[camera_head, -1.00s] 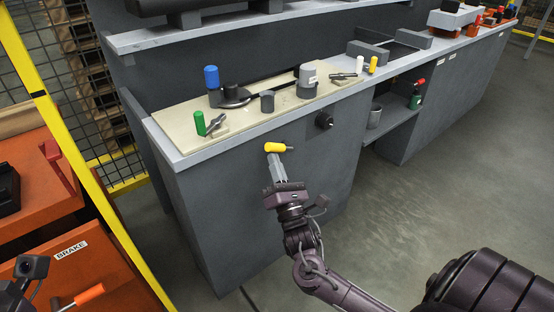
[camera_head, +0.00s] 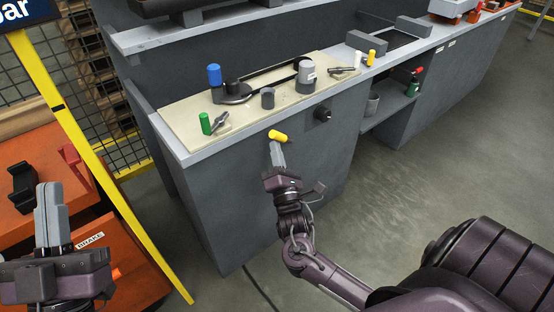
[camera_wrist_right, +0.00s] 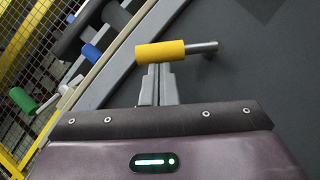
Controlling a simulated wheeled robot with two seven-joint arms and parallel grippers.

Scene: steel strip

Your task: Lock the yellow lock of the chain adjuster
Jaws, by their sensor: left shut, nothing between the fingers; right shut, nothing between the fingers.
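The yellow lock (camera_head: 278,136) is a yellow cylindrical grip on a metal pin at the front of the grey bench. In the right wrist view the yellow grip (camera_wrist_right: 160,51) lies crosswise just beyond my fingertips, with its metal pin going off to the right. My right gripper (camera_head: 276,146) is shut and empty. Its fingertips (camera_wrist_right: 159,68) are right at the grip's near side; whether they touch it I cannot tell. My left gripper (camera_head: 49,188) is shut and empty at the far left, well away from the lock.
The bench top carries a beige plate (camera_head: 185,125) with a green handle (camera_head: 205,123), a blue handle (camera_head: 214,75) and grey cylinders. A black knob (camera_head: 322,114) sits on the bench front. An orange cabinet and a yellow post (camera_head: 95,180) stand left, near my left gripper. Floor on the right is free.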

